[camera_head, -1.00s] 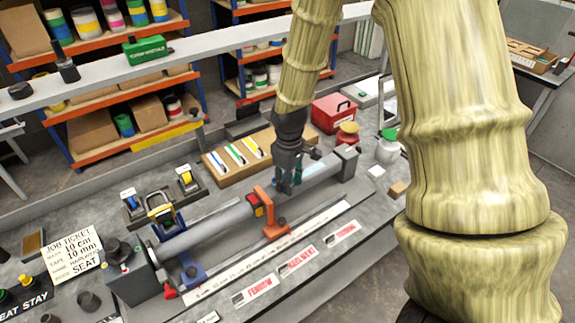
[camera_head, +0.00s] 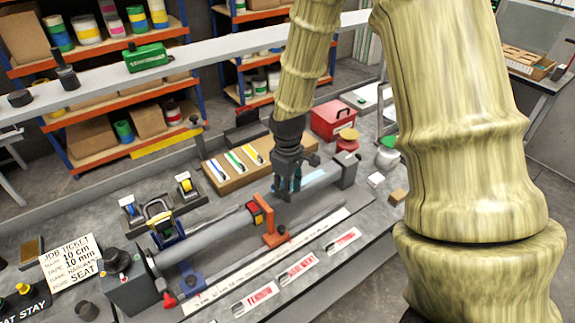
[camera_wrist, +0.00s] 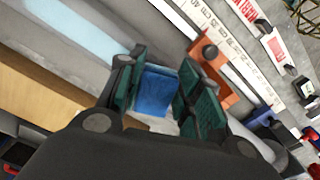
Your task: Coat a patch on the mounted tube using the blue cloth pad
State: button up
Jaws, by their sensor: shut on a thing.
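The mounted tube (camera_head: 222,232) is a long grey cylinder held between dark end blocks. A pale blue, shiny patch (camera_head: 318,179) lies on its right part; in the wrist view the patch (camera_wrist: 78,30) is at upper left. My gripper (camera_head: 287,187) is at the tube, just left of the visible patch. In the wrist view my gripper (camera_wrist: 162,95) has its dark green fingers closed around the blue cloth pad (camera_wrist: 156,90). The pad's underside is hidden, so I cannot tell whether it touches the tube.
An orange clamp (camera_head: 274,236) stands close to the left of my gripper. A blue support (camera_head: 190,277) is further left. Behind lies a wooden tray (camera_head: 237,166) with coloured strips, and a red box (camera_head: 332,118). A white ruler (camera_head: 300,249) and labels lie in front.

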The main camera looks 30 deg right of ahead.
jog(key=shift+r+p, duration=2.55)
jog(key=shift+r, duration=1.3)
jog(key=shift+f, duration=0.15)
